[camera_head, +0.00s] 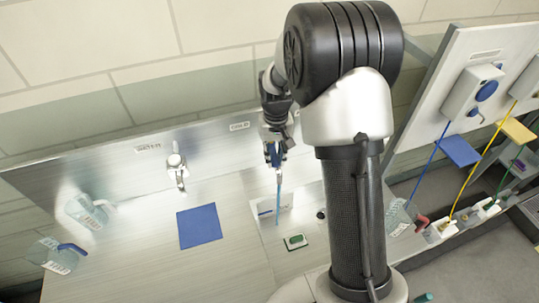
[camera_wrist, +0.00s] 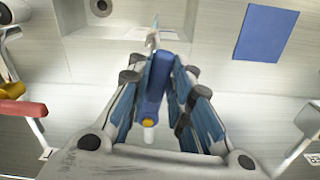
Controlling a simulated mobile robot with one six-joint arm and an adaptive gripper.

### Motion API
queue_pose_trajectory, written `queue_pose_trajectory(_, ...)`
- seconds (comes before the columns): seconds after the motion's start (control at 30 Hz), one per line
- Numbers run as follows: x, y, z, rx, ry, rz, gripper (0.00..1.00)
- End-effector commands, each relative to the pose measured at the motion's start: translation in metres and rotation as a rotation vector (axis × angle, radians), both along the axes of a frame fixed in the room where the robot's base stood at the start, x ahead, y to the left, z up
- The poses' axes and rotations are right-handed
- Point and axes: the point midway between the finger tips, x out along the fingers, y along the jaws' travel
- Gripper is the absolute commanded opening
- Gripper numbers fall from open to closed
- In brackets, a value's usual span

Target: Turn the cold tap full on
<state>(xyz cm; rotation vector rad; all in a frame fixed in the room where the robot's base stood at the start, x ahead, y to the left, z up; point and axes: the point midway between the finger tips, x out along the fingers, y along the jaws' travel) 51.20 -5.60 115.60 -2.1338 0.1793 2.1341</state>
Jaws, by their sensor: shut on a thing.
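The cold tap stands at the bench's back wall, beside a label reading COLD (camera_head: 239,126). My gripper (camera_head: 274,152) is at this tap and mostly hides it in the head view. In the wrist view the tap's blue lever (camera_wrist: 157,85) lies between the fingers of my gripper (camera_wrist: 160,68), which is shut on it. A thin pale-blue streak (camera_head: 279,190), apparently water, runs down from the tap toward the small basin (camera_head: 285,203). I cannot tell how far the lever is turned.
Another tap (camera_head: 177,165) stands to the left, with a blue mat (camera_head: 200,226) in front. Clear jugs (camera_head: 88,212) stand at far left. A board with hanging dispensers (camera_head: 473,90) stands at right.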

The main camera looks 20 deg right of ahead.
Motion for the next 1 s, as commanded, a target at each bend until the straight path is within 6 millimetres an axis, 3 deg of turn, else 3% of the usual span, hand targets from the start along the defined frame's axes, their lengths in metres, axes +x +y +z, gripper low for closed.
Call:
queue_pose_trajectory(0.4,0.000,-0.012,0.001,0.000,-0.001,0.166,0.00)
queue_pose_trajectory(0.9,0.000,-0.013,0.001,-0.002,-0.002,0.189,0.00)
queue_pose_trajectory(0.93,0.000,-0.013,0.001,-0.002,-0.002,0.189,0.20)
queue_pose_trajectory(1.0,0.000,-0.013,0.001,-0.002,-0.002,0.189,0.25)
